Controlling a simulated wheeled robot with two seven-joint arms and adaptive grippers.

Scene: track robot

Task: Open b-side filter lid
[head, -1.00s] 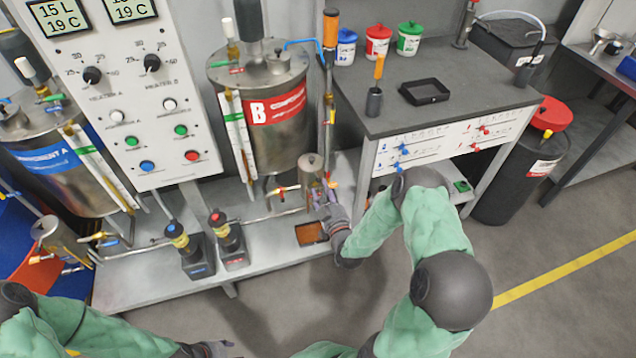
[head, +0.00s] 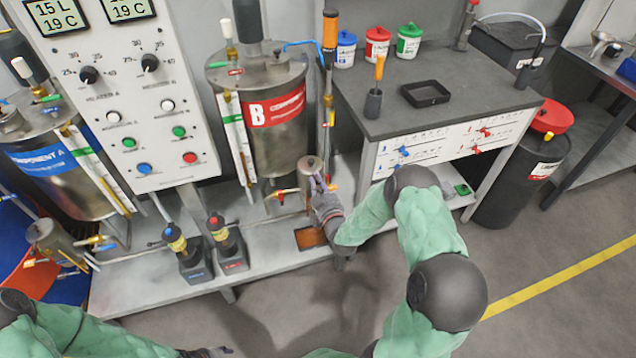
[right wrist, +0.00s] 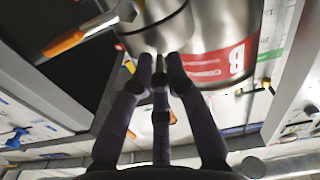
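The B-side filter (head: 309,166) is a small metal cylinder with a round lid, standing below and right of the component B tank (head: 272,140). Its lid looks seated on it. In the right wrist view a metal cylinder that seems to be this filter (right wrist: 155,22) is just beyond my fingertips. My right gripper (head: 320,184) is at the filter's front right side, close under the lid. Its fingers (right wrist: 160,62) converge with small gaps; I cannot tell whether they touch or grip it. My left gripper (head: 212,352) is at the bottom edge, mostly cut off.
A valve with a red handle (head: 280,194) and pipework sit left of the filter. An orange-brown tray (head: 310,237) lies on the platform below. The grey workbench (head: 440,110) stands right. Two pumps (head: 228,250) stand on the platform to the left.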

